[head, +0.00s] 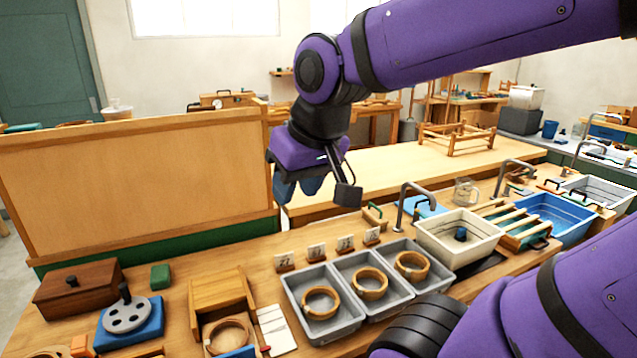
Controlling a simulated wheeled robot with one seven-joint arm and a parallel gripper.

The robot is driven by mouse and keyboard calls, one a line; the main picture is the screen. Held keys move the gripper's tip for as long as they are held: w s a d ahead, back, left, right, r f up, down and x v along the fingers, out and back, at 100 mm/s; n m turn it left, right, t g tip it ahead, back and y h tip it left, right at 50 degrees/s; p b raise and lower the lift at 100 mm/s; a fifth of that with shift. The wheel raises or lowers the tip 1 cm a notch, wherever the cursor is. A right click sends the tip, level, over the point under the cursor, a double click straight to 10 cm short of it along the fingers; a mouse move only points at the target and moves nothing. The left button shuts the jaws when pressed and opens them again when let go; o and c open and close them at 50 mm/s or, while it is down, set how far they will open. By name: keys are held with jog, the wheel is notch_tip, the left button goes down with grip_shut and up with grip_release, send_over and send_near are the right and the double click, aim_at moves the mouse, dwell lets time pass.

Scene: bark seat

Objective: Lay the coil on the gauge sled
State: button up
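Three tan ring-shaped coils lie in separate grey trays: a left coil (321,317), a middle coil (369,293) and a right coil (411,275). Another round tan ring (228,350) sits in a wooden frame with a sloped board (218,289), left of the trays. This frame may be the gauge sled, but I cannot tell for sure. My gripper (299,190) points down, high above the bench behind the trays and apart from the coils.
Numbered cards (316,251) stand behind the trays. A brown box (77,289) and a grey disc on a blue block (130,318) are at left. A tan panel (135,185) rises behind. A white basin (459,238) and blue basin (553,220) stand at right.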

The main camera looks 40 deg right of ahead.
jog(key=shift+n, duration=0.4)
jog(key=s, duration=0.1)
jog(key=s+r, duration=0.1)
jog(key=s, duration=0.2)
jog(key=shift+s+d+r, duration=0.15)
jog(key=shift+d+r, duration=0.05)
jog(key=shift+d, duration=0.05)
